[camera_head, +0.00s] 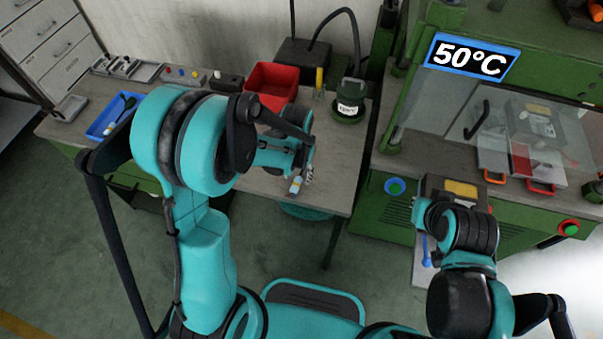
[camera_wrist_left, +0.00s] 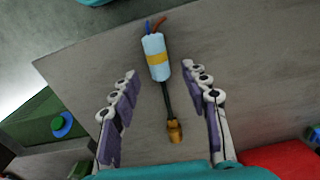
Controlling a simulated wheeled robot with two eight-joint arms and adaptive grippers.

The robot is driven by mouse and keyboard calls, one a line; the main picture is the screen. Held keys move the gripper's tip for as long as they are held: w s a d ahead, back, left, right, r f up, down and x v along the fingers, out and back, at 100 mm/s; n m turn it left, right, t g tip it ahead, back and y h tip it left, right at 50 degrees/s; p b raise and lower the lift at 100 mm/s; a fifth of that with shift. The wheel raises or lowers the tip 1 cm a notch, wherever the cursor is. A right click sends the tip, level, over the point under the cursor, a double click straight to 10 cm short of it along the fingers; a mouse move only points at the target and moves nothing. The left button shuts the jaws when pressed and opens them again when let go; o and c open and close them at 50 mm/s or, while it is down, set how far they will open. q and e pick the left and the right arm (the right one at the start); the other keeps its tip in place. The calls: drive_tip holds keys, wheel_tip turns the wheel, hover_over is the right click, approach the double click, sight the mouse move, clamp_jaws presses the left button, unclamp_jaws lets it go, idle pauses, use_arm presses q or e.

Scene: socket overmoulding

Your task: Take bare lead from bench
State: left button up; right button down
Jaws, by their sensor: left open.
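The bare lead (camera_wrist_left: 155,48) lies on the grey bench (camera_wrist_left: 255,45). In the left wrist view it has a pale blue body with a yellow band, red and blue wire ends, a black cable and a brass-coloured tip. In the head view its pale body (camera_head: 296,186) shows small near the bench's front edge. My left gripper (camera_wrist_left: 162,78) is open, one finger on each side of the lead, with a gap on both sides. In the head view the left gripper (camera_head: 307,174) is partly hidden by its own arm. My right gripper is hidden behind its arm.
A red bin (camera_head: 272,78), a dark green pot (camera_head: 349,108) and a blue tray (camera_head: 104,128) stand on the bench. To the right is a green press marked 50°C (camera_head: 472,58) with clear guards. Bare bench lies right of the lead.

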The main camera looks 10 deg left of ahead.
use_arm(q)
wheel_tip(320, 180, down, 2)
drive_tip(key=shift+f, duration=0.15)
clamp_jaws()
drive_tip(key=shift+r, duration=0.25)
